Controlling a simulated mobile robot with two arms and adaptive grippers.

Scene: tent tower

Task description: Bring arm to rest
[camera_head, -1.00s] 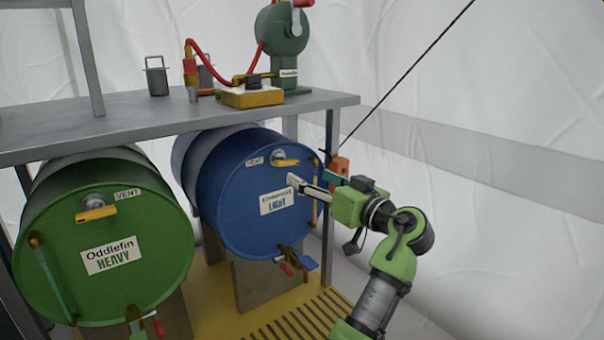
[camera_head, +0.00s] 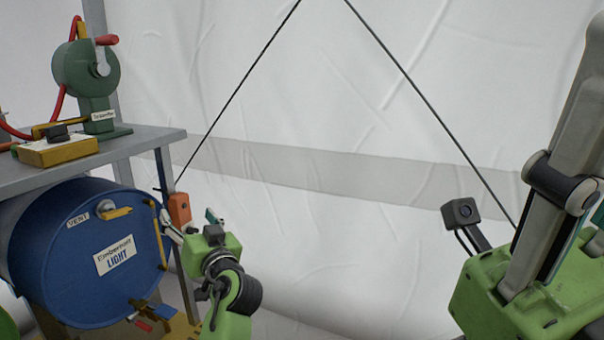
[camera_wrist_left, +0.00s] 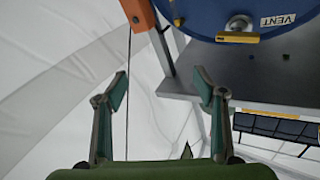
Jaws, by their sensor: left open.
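My left gripper (camera_head: 189,222) is beside the right edge of the blue drum in the head view, just below an orange box. In the left wrist view, its two teal-padded fingers (camera_wrist_left: 161,78) stand wide apart with nothing between them. Its green arm comes up from the bottom of the head view. At the right edge, close to the camera, is my right gripper (camera_head: 535,265), with a green body, grey and teal finger parts and a small black camera on a stalk. Its fingertips are cut off or overlapped, so its opening cannot be judged.
The blue "LIGHT" drum (camera_head: 70,262) lies under a grey bench (camera_head: 150,142), with a yellow vent lever and a lower valve. The orange box (camera_head: 179,208) hangs by the bench post. A green hand-cranked device (camera_head: 88,85) stands on the bench. White tent wall (camera_head: 350,90) fills the middle.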

